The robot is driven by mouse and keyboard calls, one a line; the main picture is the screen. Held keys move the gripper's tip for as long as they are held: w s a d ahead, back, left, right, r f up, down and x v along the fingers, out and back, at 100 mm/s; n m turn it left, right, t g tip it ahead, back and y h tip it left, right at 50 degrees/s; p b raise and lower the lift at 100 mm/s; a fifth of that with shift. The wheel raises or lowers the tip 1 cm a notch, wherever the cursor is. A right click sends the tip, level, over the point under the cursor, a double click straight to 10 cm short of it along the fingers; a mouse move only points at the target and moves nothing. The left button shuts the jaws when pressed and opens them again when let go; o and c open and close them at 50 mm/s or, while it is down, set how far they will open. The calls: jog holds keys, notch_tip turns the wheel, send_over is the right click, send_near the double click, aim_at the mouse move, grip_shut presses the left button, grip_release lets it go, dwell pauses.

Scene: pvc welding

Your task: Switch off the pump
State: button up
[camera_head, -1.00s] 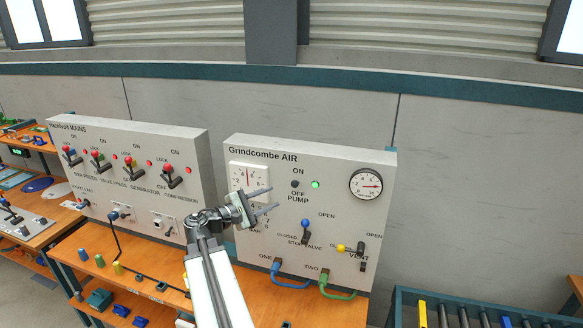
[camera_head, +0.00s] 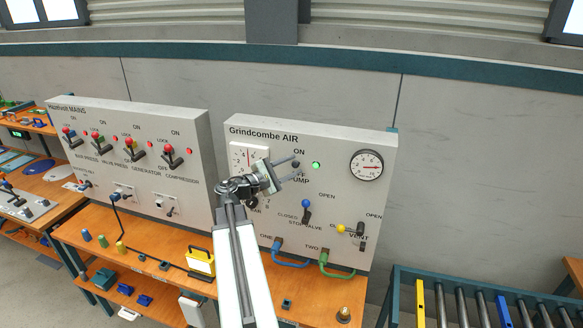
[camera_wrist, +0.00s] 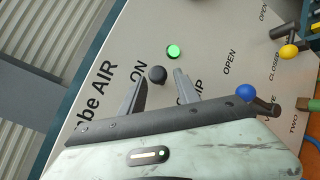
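The pump switch has a round black knob (camera_wrist: 157,74) on the pale Grindcombe AIR panel (camera_head: 350,225), between the ON label and the partly hidden PUMP label. A green lamp (camera_head: 316,165) beside it is lit; it also shows in the wrist view (camera_wrist: 173,51). My gripper (camera_head: 295,167) is in front of the panel at the switch. In the wrist view its two fingers (camera_wrist: 158,92) are spread, with the black knob just beyond and between their tips. I cannot tell whether they touch it.
On the same panel are a blue-knobbed stop valve lever (camera_head: 306,205), a yellow-knobbed vent lever (camera_head: 342,229) and a gauge (camera_head: 366,165). Blue and green hoses (camera_head: 336,268) leave its bottom. The mains panel (camera_head: 120,180) stands to the left. A roller conveyor (camera_head: 480,300) is at lower right.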

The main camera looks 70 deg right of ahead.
grip_shut()
jog(key=shift+f, duration=0.15)
jog(key=f+h+b, duration=0.1)
jog(key=b, duration=0.3)
jog(key=shift+f+m+g, duration=0.1)
jog(key=shift+m+g, duration=0.2)
jog(key=shift+m, duration=0.1)
jog(key=f+m+g+h+b, duration=0.1)
jog(key=b, duration=0.4)
jog(key=shift+f+m+h, duration=0.15)
jog(key=shift+m+h, duration=0.15)
jog(key=m+g+b, duration=0.2)
jog(key=b, duration=0.1)
jog(key=m+g+b, duration=0.2)
jog(key=b, duration=0.2)
jog(key=f+m+g+h+b, duration=0.1)
jog(key=m+g+b, duration=0.1)
jog(key=b, duration=0.1)
jog(key=shift+d+f+g, duration=0.1)
jog(key=shift+d+g, duration=0.2)
jog(key=shift+d, duration=0.1)
jog(key=shift+m+g, duration=0.3)
jog(key=shift+m, duration=0.1)
